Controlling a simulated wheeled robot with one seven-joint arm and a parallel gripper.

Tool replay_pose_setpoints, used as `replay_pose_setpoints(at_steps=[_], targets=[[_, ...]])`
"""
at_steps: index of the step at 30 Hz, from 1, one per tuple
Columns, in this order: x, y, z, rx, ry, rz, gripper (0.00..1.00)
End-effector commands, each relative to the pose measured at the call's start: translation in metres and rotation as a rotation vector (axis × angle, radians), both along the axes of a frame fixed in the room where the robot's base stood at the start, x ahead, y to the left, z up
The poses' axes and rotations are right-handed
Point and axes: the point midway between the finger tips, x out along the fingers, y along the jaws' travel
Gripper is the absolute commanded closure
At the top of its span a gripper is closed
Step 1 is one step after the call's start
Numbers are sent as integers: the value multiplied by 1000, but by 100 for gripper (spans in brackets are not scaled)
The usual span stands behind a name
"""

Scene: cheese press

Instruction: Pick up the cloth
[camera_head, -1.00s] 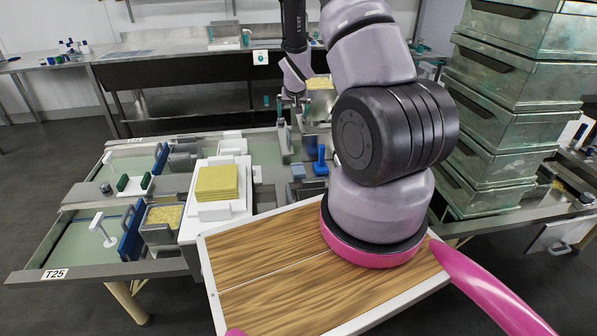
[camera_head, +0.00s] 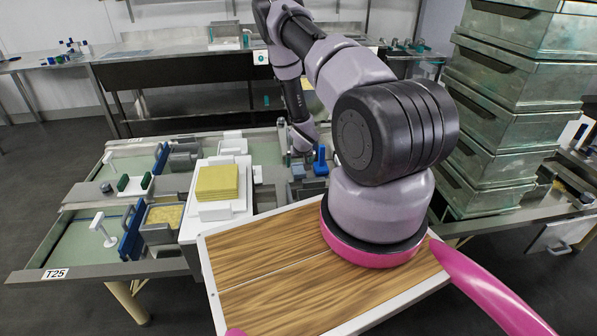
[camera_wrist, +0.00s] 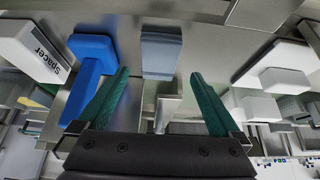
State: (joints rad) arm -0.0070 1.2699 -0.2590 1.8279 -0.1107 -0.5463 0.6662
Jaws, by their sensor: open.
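A small blue-grey folded item (camera_wrist: 161,54), which looks like the cloth, lies on the metal table ahead of my fingers in the wrist view. It also shows in the head view (camera_head: 298,172), just below my gripper (camera_head: 299,157). In the wrist view my gripper (camera_wrist: 158,75) has its two green fingers apart, with nothing held between them. The item lies in line with the gap between the fingertips, and no contact is visible. The gripper's fingers are small and partly hidden in the head view.
A blue handled tool (camera_wrist: 90,62) stands close beside the left finger in the wrist view, with a white block marked "Spacer" (camera_wrist: 35,52) beyond. White blocks (camera_wrist: 270,82) lie at right. The head view shows a yellow stack (camera_head: 217,183) and stacked metal bins (camera_head: 505,100).

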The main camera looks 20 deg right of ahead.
Motion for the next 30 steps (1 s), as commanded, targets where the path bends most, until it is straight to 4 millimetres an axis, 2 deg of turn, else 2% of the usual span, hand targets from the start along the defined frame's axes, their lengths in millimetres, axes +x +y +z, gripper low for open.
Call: replay_pose_setpoints(at_steps=[9, 18, 20, 21, 25, 30], targets=[[22, -8, -37, -1, 0, 2, 0], [25, -9, -42, 0, 0, 1, 0], [25, -9, -42, 0, 0, 1, 19], [25, -9, -42, 0, 0, 1, 34], [25, -9, -42, 0, 0, 1, 84], [25, -9, -42, 0, 0, 1, 87]])
